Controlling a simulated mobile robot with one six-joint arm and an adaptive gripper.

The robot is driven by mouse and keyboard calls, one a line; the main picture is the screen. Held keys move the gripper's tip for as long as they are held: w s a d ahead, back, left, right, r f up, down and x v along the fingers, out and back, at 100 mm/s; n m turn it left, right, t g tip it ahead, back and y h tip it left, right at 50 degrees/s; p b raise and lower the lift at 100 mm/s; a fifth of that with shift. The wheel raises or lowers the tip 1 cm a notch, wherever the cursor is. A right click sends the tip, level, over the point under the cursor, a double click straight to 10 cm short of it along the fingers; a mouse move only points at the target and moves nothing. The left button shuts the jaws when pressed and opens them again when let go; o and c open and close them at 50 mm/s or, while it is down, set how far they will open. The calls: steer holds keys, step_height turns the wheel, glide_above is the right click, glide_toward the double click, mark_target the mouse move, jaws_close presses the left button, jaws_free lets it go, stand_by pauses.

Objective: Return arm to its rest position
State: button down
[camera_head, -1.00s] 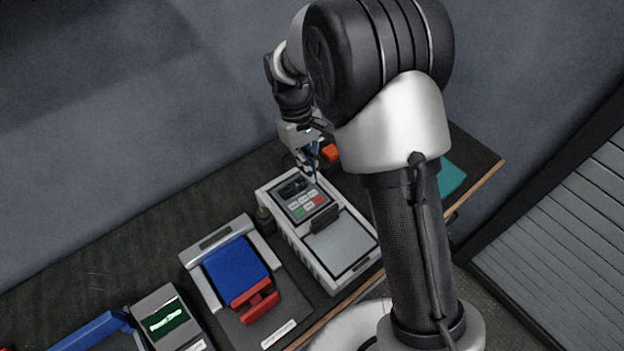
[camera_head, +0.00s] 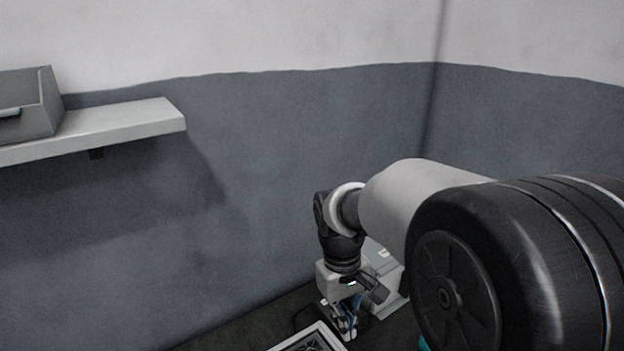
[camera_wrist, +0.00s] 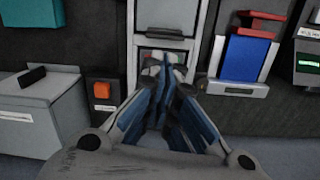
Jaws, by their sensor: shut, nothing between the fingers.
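My gripper (camera_head: 349,316) is low in the head view, at the end of my bent arm, with its fingers pointing down. In the wrist view my gripper (camera_wrist: 166,72) has its blue-lined fingers together at the tips, with nothing between them. The light grey keypad device (camera_wrist: 135,45) lies beyond the fingertips in the wrist view, and the fingers hide part of its keypad. Only a corner of this device (camera_head: 310,341) shows at the bottom of the head view. I cannot tell the exact gap between fingertips and device.
In the wrist view, a blue block with a red handle (camera_wrist: 243,58) is right of the device. An orange button box (camera_wrist: 102,91) and a grey box (camera_wrist: 40,115) are left. A wall shelf (camera_head: 110,130) holds a grey case (camera_head: 32,102). Open wall lies between shelf and arm.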

steer(key=s+d+r+m+t+b, duration=0.1)
steer(key=s+d+r+t, duration=0.1)
steer(key=s, duration=0.4)
steer(key=s+d+r+m+t+b, duration=0.1)
steer(key=s+d+r+m, duration=0.1)
steer(key=s, duration=0.5)
steer(key=s+d+r+m+t, duration=0.2)
steer(key=s+d, duration=0.1)
steer(key=s, duration=0.4)
steer(key=shift+d+t+y+b, duration=0.3)
steer(key=shift+d+y+b, duration=0.05)
steer(key=shift+y+b, duration=0.05)
